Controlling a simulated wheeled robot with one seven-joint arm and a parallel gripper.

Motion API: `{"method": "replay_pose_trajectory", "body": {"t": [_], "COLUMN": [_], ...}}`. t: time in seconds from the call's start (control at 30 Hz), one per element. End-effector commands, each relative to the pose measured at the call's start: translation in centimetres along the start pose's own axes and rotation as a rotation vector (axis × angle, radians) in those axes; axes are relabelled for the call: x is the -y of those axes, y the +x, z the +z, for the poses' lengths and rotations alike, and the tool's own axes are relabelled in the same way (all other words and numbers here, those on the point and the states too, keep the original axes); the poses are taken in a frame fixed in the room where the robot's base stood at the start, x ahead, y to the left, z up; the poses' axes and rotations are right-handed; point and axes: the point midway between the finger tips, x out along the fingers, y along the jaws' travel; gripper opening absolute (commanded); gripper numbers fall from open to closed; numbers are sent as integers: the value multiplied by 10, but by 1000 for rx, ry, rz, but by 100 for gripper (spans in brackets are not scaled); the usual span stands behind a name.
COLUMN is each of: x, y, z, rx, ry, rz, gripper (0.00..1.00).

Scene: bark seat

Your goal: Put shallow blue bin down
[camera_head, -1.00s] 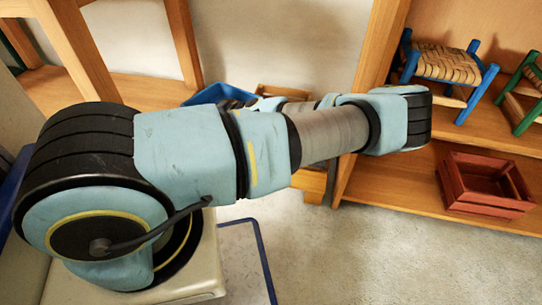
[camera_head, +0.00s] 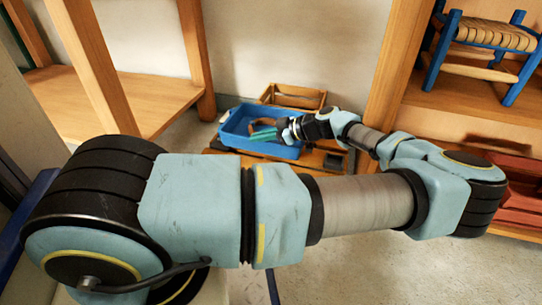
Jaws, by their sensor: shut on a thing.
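The shallow blue bin (camera_head: 236,137) is in the middle of the head view, at or just over a low wooden surface (camera_head: 335,163) on the floor. My gripper (camera_head: 280,131) is at the bin's right side and shut on it; the fingertips are small and partly hidden. Something teal and something brown show inside the bin. I cannot tell whether the bin's underside touches the wood.
A wooden crate (camera_head: 297,96) stands just behind the bin. A wooden shelf (camera_head: 160,98) is at the left. At the right, a shelf unit (camera_head: 388,75) holds a blue stool with a woven seat (camera_head: 484,33) and a red crate (camera_head: 522,190), partly behind my arm.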

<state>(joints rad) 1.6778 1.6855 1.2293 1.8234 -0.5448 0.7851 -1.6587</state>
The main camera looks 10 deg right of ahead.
Motion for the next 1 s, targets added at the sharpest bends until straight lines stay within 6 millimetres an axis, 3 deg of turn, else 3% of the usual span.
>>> {"method": "replay_pose_trajectory", "body": {"t": [0.13,0.37,0.6,0.87,0.9,1.0], "x": [3,5,8,8,9,9], "y": [14,23,39,38,39,39], "z": [26,45,79,79,79,79], "rx": [-2,-1,-1,1,1,1], "ry": [0,0,0,-1,1,1], "rz": [0,1,2,1,1,1], "gripper": [0,0,0,0,9,20]}}
